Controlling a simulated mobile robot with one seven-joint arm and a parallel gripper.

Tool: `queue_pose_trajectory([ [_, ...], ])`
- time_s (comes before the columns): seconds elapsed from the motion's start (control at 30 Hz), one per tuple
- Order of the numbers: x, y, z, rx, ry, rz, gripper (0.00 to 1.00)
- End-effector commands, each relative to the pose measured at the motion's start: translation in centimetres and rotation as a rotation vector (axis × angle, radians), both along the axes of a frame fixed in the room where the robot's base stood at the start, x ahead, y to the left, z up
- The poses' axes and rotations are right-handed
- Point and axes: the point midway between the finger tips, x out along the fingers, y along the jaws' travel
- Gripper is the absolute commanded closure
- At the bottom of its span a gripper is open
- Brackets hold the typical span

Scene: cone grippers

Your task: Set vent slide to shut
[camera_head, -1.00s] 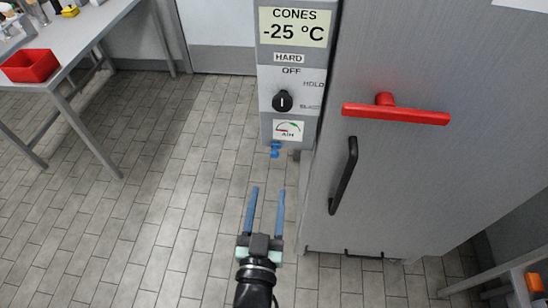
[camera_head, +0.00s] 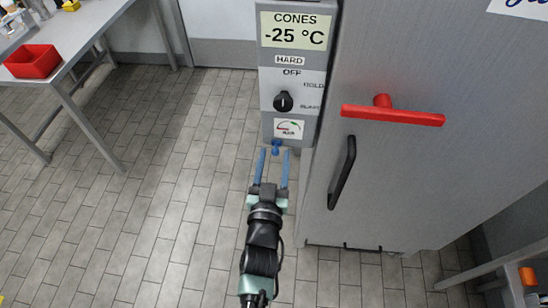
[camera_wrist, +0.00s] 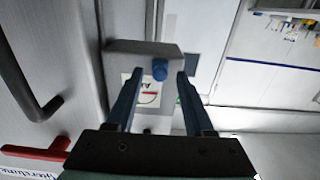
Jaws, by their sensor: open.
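No part labelled as a vent slide can be made out. A grey control box (camera_head: 290,75) is mounted beside the steel cabinet door, with a display reading CONES -25 °C. It has a black rotary knob (camera_head: 283,102) and an AIR gauge label (camera_head: 289,129).
A red bar handle (camera_head: 394,115) and a black door handle (camera_head: 343,172) project from the steel door (camera_head: 440,170) to the right. A steel table (camera_head: 85,40) with a red bin (camera_head: 32,61) stands at the left. The tiled floor between is clear.

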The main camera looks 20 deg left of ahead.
Motion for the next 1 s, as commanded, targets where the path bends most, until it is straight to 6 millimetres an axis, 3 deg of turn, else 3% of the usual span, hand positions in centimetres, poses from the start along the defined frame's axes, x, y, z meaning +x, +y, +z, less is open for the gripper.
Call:
queue_pose_trajectory([
  [0.07,-0.01,0.00,0.00,0.000,0.000,0.000,0.56],
  [0.3,-0.03,0.00,0.00,0.000,0.000,0.000,1.00],
  [1.0,-0.03,0.00,0.00,0.000,0.000,0.000,1.00],
])
